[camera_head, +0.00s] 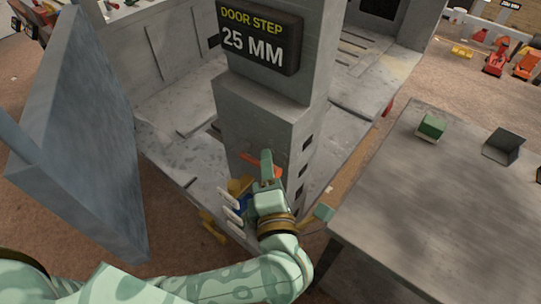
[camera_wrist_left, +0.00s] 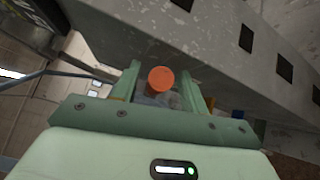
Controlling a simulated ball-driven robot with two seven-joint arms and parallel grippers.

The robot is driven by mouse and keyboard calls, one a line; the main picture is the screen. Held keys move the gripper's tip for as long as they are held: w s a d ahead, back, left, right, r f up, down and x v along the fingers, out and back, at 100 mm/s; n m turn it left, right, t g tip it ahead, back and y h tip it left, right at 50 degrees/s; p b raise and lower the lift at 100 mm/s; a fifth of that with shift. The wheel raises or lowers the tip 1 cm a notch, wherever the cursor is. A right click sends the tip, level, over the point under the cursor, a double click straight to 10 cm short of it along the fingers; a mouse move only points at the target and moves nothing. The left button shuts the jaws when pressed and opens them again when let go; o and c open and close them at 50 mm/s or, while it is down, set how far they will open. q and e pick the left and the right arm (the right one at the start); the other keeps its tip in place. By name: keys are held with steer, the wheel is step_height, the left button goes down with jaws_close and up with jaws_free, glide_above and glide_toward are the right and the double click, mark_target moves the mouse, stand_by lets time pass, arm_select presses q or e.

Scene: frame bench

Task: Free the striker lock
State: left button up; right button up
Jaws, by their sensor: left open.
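My left gripper (camera_head: 266,170) is at the lower part of the grey post (camera_head: 268,110), in the middle of the head view. In the left wrist view my left gripper (camera_wrist_left: 161,92) is open, with one finger on each side of a round orange end (camera_wrist_left: 160,78). The orange end may be part of the striker lock; I cannot tell whether the fingers touch it. Orange also shows beside the gripper in the head view (camera_head: 240,186). The lock's body is not clearly visible. My right gripper is not in view.
A sign reading "DOOR STEP 25 MM" (camera_head: 259,38) is on the post. A large grey panel (camera_head: 80,140) stands tilted at the left. A grey table (camera_head: 440,210) at the right bears a green block (camera_head: 433,126) and a dark angled piece (camera_head: 503,146).

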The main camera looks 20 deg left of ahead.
arm_select(q)
steer(key=shift+r, duration=0.1)
jaws_close()
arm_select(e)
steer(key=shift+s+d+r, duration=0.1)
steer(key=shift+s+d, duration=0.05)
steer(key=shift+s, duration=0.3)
